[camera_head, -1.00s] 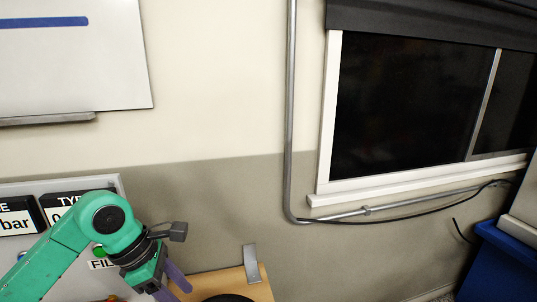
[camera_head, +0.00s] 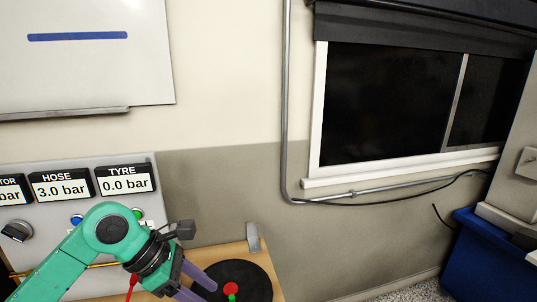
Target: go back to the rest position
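My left arm comes in from the lower left, and its gripper (camera_head: 207,292) has two purple fingers with a gap between them, partly cut off by the bottom edge. It looks open, and I see nothing held in it. The fingertips show beside a black disc (camera_head: 258,284) on a wooden surface, close to a small red and green part (camera_head: 230,290) on the disc. I cannot tell whether they touch. My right gripper is not in view.
A wooden bench (camera_head: 232,252) is at the bottom. A blue bin (camera_head: 478,262) stands at the right.

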